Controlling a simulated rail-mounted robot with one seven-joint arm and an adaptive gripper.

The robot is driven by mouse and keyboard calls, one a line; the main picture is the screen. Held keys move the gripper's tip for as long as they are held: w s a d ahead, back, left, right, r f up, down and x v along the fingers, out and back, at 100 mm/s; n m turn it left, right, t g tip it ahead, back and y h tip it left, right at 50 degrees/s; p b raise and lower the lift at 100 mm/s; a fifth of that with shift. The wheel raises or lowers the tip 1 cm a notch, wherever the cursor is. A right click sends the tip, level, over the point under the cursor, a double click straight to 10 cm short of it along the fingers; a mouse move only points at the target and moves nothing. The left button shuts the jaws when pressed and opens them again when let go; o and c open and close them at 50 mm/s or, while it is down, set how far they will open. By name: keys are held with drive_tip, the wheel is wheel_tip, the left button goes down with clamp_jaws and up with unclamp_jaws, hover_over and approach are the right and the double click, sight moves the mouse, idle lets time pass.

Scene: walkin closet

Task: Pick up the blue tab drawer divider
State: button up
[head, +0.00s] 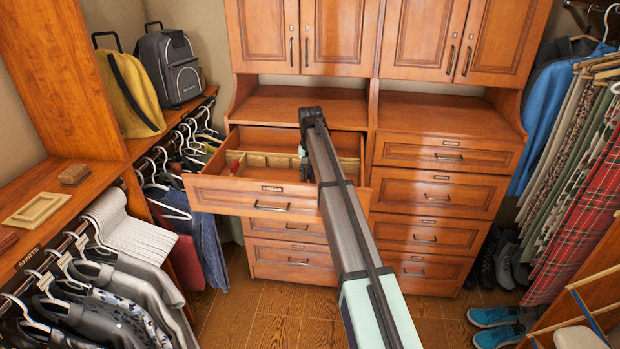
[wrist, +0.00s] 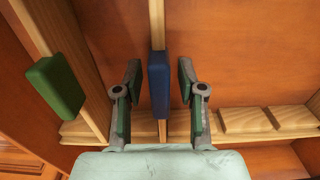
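The blue tab (wrist: 158,80) sits on a light wooden divider (wrist: 157,20) in the middle of the wrist view. My gripper (wrist: 159,72) is open, with one finger on each side of the blue tab and a visible gap on both sides. The divider stands inside the open drawer (head: 270,204) in the head view, where my arm hides most of my gripper and the blue tab. A second divider with a green tab (wrist: 55,86) is to the left in the wrist view.
A slotted wooden rail (wrist: 250,120) runs along the drawer's inside. A red tab (head: 235,167) shows in the drawer's left part in the head view. Hanging clothes (head: 130,290) flank the left side, and a cabinet countertop (head: 290,104) lies behind the drawer.

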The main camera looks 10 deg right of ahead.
drive_tip(key=shift+f, duration=1.25)
clamp_jaws()
drive_tip(key=shift+r, duration=0.2)
